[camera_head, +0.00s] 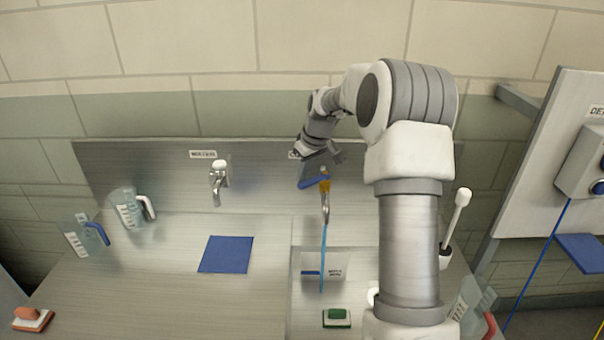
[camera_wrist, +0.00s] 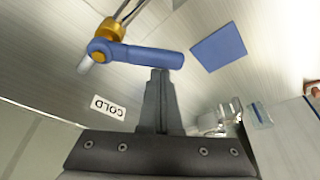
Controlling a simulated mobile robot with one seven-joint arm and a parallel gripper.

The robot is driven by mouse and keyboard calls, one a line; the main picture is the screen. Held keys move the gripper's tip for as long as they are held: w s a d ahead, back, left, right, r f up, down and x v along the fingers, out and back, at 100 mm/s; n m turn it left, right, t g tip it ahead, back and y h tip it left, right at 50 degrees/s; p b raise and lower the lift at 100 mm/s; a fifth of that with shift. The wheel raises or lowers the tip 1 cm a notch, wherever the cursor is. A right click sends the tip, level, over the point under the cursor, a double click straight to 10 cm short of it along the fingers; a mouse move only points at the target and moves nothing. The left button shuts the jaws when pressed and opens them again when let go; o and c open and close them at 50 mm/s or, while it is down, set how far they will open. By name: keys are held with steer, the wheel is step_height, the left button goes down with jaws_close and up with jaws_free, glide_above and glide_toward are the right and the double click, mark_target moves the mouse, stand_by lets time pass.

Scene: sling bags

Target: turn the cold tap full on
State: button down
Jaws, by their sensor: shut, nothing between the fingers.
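The cold tap has a blue lever (camera_head: 312,182) on a brass body (camera_head: 324,187) and a grey spout (camera_head: 326,207). The lever points left in the head view. A thin blue stream (camera_head: 323,245) falls from the spout. The wrist view shows the blue lever (camera_wrist: 150,57) and brass body (camera_wrist: 113,28) close up, beside a COLD label (camera_wrist: 108,108). My gripper (camera_head: 322,165) is shut and empty, by the lever. In the wrist view, its fingertips (camera_wrist: 160,74) lie right at the lever's side near its free end; I cannot tell whether they touch.
Another tap (camera_head: 219,182) with a white top stands to the left. A blue mat (camera_head: 226,254) lies on the counter. Measuring jugs (camera_head: 130,210) stand at the left. My arm hides part of the right side.

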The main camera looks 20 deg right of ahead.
mark_target(320, 181)
steer(key=shift+s+n, duration=0.2)
steer(key=shift+n, duration=0.1)
steer(key=shift+s+d+n+y+b, duration=0.2)
steer(key=shift+s+n+y+b, duration=0.15)
steer(key=shift+s+n, duration=0.5)
steer(key=n, duration=0.2)
steer(key=s+d+n+g+y, duration=0.1)
steer(key=shift+s+n, duration=0.25)
steer(key=shift+n, duration=0.1)
steer(key=shift+s+d+n+g, duration=0.35)
steer(key=shift+s+n, duration=0.15)
steer(key=shift+n, duration=0.6)
steer(key=shift+s+d+y, duration=0.25)
steer(key=shift+d, duration=0.05)
steer(key=shift+s+d, duration=0.1)
